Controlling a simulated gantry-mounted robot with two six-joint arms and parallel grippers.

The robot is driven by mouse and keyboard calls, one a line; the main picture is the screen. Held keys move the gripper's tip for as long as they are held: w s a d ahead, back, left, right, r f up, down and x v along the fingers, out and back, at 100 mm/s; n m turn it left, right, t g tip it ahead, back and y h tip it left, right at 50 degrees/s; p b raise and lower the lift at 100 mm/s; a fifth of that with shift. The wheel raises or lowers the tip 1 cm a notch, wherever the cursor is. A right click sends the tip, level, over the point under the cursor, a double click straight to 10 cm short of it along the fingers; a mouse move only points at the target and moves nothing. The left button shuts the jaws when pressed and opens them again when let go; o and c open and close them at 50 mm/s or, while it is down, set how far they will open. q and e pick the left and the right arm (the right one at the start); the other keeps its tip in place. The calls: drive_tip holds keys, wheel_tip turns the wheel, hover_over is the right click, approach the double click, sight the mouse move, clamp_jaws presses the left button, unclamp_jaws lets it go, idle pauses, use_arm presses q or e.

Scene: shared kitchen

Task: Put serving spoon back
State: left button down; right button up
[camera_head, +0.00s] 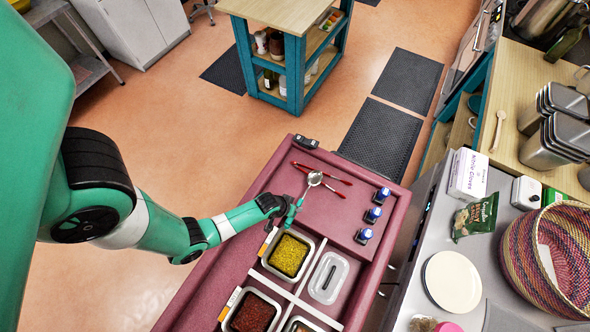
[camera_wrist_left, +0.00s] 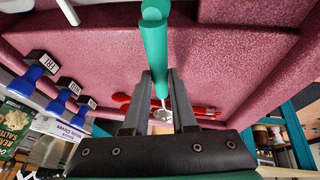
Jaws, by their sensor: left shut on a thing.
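The serving spoon (camera_head: 314,178) has a round metal bowl and a teal handle. My left gripper (camera_head: 283,207) is shut on the teal handle, and the spoon is over the maroon cart (camera_head: 287,144) with its bowl toward the far side. In the left wrist view the teal handle (camera_wrist_left: 153,40) stands between the fingers (camera_wrist_left: 160,80), and the bowl (camera_wrist_left: 162,115) shows beyond them. The exact gap between spoon and cart is hard to tell. My right gripper is not in view.
Red-handled tongs (camera_head: 322,172) lie on the cart behind the spoon. Steel pans of yellow food (camera_head: 289,255) and dark red food (camera_head: 253,313) sit nearer, beside a lidded pan (camera_head: 328,278). A black object (camera_head: 306,141) sits at the far rim.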

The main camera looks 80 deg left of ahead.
use_arm(q)
drive_tip(key=shift+f+b, duration=0.3)
drive_tip(key=shift+f, duration=0.1)
drive_tip(key=c, duration=0.7)
unclamp_jaws()
drive_tip(key=shift+r, duration=0.25)
drive_tip(key=p+v, duration=0.6)
drive_tip(key=v, duration=0.6)
drive_tip(key=shift+r, duration=0.4)
